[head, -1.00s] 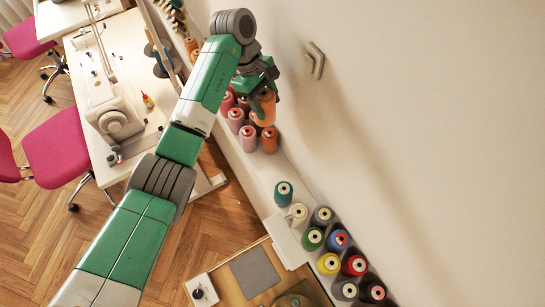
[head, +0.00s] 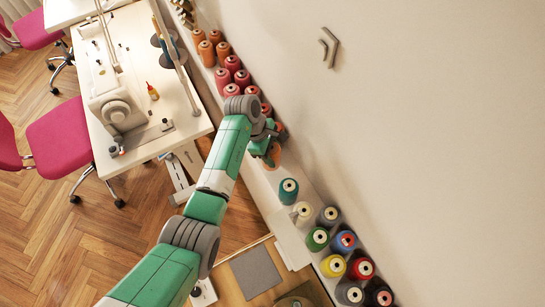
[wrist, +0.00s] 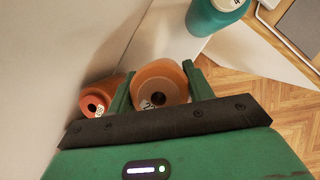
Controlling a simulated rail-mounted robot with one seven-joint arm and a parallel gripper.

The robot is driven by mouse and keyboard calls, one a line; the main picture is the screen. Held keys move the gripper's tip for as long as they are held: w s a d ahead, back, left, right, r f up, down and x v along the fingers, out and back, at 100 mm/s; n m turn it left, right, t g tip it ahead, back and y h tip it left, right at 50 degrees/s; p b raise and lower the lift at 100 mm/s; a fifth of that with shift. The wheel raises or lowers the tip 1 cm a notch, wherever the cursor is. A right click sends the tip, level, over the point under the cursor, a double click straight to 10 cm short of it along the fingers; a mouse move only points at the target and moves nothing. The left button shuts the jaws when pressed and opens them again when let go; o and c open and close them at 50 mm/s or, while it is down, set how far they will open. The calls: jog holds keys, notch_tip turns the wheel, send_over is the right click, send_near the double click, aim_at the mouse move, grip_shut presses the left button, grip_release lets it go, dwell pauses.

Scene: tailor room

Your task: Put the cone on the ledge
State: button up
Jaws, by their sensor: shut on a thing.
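My gripper (head: 268,152) is shut on an orange thread cone (head: 275,156), over the white ledge (head: 258,184) along the wall. In the wrist view the held cone (wrist: 160,84) sits between the two green fingers, its top with a dark hole facing the camera. The ledge (wrist: 165,36) shows beyond it. I cannot tell whether the cone's base touches the ledge. In the head view my arm hides part of the cone.
An orange-red cone (wrist: 96,98) stands close to the left finger. A teal cone (head: 288,190) stands farther along the ledge, before a cluster of mixed cones (head: 331,262). Pink and red cones (head: 232,75) stand behind. A sewing table (head: 150,90) is at left.

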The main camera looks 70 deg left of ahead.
jog(key=shift+f+b, duration=0.45)
jog(key=shift+f, duration=1.35)
jog(key=shift+f, duration=0.2)
jog(key=o, duration=1)
jog(key=shift+o, duration=0.2)
jog(key=shift+r, duration=0.1)
jog(key=p+v, duration=0.2)
jog(key=v, duration=1)
jog(key=shift+r, duration=0.1)
